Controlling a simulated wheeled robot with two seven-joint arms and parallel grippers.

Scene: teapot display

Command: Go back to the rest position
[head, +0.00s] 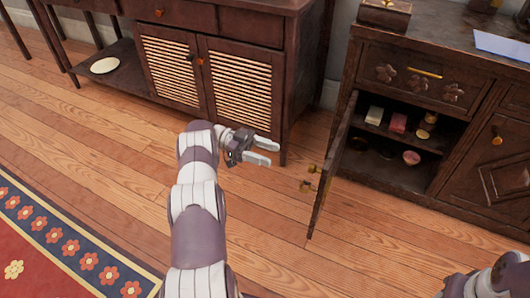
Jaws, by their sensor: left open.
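My left gripper (268,152) is open and empty in the middle of the head view. It is in front of the slatted cabinet (243,86), above the wooden floor. It is to the left of the open door (333,165) of the right cabinet, apart from it. Part of my right arm shows at the bottom right corner; its gripper cannot be made out. No teapot can be made out clearly.
The right cabinet (465,165) has an open compartment with several small items on its shelf and floor. Its door juts out toward me. A rug (70,250) lies at bottom left. The wooden floor (330,262) between is clear. A pale plate (104,65) rests on a low shelf.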

